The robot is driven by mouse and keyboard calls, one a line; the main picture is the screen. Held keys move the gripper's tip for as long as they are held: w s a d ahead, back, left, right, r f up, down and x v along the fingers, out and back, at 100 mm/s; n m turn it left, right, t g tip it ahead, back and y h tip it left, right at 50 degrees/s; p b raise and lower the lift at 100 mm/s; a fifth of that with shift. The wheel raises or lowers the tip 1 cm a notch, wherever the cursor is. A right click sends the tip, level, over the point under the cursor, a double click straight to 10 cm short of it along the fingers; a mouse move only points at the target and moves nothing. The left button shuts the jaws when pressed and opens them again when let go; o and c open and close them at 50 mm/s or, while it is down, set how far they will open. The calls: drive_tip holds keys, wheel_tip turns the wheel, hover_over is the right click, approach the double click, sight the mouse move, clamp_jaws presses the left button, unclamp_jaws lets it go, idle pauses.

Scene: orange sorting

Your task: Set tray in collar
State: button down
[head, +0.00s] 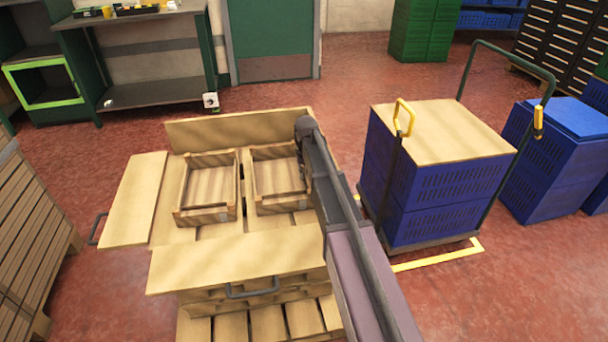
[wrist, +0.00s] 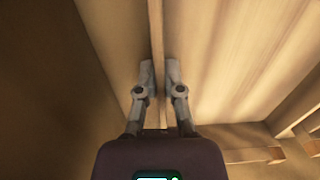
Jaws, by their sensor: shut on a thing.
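Two shallow open wooden trays sit side by side within the wooden collar (head: 133,205) in the head view: a left tray (head: 207,217) and a right tray (head: 283,204). Both look empty. My gripper (head: 301,162) is at the right wall of the right tray, partly hidden by my arm. In the wrist view my gripper (wrist: 160,78) is shut on a thin upright tray wall, one finger on each side. The floor of the right tray (wrist: 245,50) shows to the right of the wall. The right side of the collar is hidden behind my arm.
The collar's front board (head: 205,270) has a dark handle, and slatted wood is below it. A trolley with blue crates (head: 440,195) and a wooden top stands close on the right. A slatted wooden crate (head: 30,230) stands at left.

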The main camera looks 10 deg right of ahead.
drive_tip(key=c, duration=0.8)
unclamp_jaws()
drive_tip(key=shift+f, duration=0.1)
drive_tip(key=shift+o, duration=0.2)
drive_tip(key=shift+r, duration=0.2)
wheel_tip(320, 180, up, 12)
drive_tip(key=p, duration=1.2)
drive_tip(key=shift+d, duration=0.1)
drive_tip(key=s+a, duration=0.1)
drive_tip(key=s, duration=2.7)
drive_tip(key=shift+a, duration=0.2)
